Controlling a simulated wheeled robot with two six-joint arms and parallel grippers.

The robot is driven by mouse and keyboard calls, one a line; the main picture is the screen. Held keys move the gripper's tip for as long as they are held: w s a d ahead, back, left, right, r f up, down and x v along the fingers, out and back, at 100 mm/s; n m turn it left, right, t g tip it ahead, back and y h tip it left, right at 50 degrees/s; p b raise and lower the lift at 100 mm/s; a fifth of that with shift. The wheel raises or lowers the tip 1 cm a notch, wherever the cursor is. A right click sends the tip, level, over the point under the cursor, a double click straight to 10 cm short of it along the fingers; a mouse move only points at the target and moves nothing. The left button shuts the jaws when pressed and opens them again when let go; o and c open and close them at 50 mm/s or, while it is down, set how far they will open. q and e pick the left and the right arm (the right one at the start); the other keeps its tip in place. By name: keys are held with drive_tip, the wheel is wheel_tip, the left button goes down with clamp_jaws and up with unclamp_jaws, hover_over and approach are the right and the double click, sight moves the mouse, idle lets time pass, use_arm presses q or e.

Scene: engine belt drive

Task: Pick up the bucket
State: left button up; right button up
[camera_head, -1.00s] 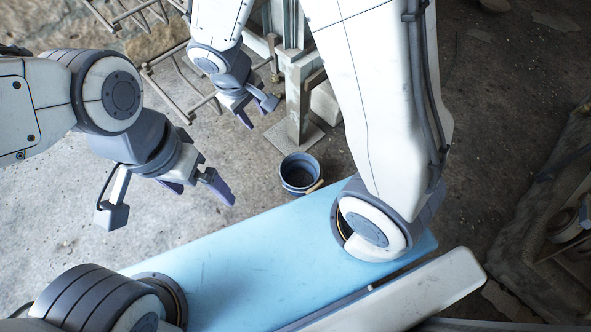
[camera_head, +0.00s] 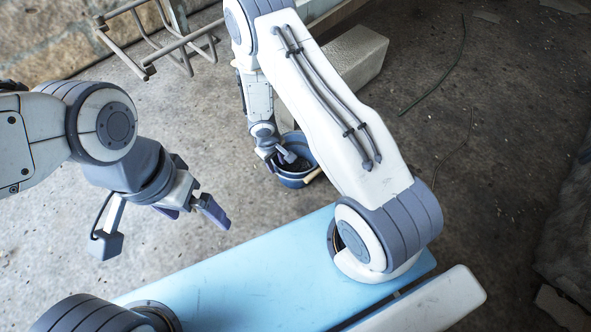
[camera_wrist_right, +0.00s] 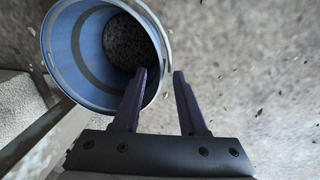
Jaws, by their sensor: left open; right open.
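The blue bucket (camera_head: 292,183) stands upright on the floor just beyond the blue platform, partly hidden by my right arm. It has dark contents and a light wooden-looking grip at its front right. My right gripper (camera_head: 283,160) is at the bucket's mouth, its fingertips hard to make out in the head view. In the right wrist view, the open fingers (camera_wrist_right: 160,73) straddle the rim of the bucket (camera_wrist_right: 85,45): one finger over the inside, the other outside. I cannot tell whether they touch it. My left gripper (camera_head: 196,214) is open and empty, left of the bucket.
A pale block (camera_head: 350,60) lies behind the bucket. A metal rack (camera_head: 170,45) stands at the upper left. In the right wrist view, a beam (camera_wrist_right: 35,145) runs close by the bucket at lower left. The floor between the left gripper and bucket is clear.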

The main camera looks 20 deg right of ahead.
sight(282, 178)
drive_tip(key=f+b, duration=0.2)
drive_tip(key=f, duration=0.1)
drive_tip(key=d+f+b, duration=0.1)
drive_tip(key=f, duration=0.2)
drive_tip(key=f+b, duration=0.2)
drive_tip(key=f, duration=0.1)
drive_tip(key=shift+w+d+f+b, duration=0.25)
drive_tip(key=shift+w+f+b, duration=0.05)
drive_tip(key=shift+f+b, duration=0.05)
drive_tip(key=shift+r, duration=0.1)
clamp_jaws()
drive_tip(key=shift+r, duration=0.1)
idle(0.8)
